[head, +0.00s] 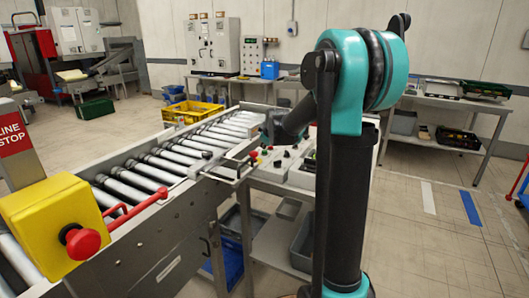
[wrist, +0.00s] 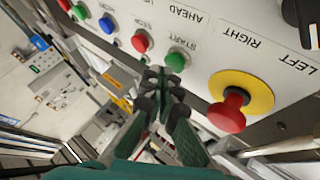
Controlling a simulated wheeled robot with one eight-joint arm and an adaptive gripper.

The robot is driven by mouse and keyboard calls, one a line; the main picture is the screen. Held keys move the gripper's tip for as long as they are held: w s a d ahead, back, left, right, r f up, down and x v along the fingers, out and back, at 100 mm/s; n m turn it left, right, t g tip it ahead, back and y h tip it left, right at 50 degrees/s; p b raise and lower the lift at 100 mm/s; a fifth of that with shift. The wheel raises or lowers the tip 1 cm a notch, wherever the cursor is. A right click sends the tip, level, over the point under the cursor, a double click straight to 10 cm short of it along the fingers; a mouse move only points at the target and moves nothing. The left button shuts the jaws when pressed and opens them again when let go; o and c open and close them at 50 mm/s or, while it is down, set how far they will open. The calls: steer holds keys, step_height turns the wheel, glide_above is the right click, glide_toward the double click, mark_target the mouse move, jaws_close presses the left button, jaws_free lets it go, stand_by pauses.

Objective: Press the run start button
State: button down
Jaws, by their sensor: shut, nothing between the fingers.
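In the wrist view a pale control panel (wrist: 210,55) appears upside down with a row of buttons. A green button (wrist: 177,61) labelled START sits just beyond my fingertips. A red button (wrist: 141,42) labelled STOP is to its left, and a second green button (wrist: 80,12) is further up-left. My gripper (wrist: 160,78) is shut and empty, its tips close to the START button; I cannot tell whether they touch. In the head view the panel (head: 300,178) stands beside the conveyor, partly hidden by my arm.
A large red mushroom button (wrist: 228,112) on a yellow disc is right of the fingers. A blue button (wrist: 107,24) is in the row. In the head view the roller conveyor (head: 140,185) carries a yellow line stop box (head: 50,215) at left. Open floor lies right.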

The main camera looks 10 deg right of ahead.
mark_target(265, 151)
steer(key=shift+f, duration=0.45)
stand_by(0.6)
steer(key=shift+r, duration=0.9)
steer(key=shift+r, duration=2.5)
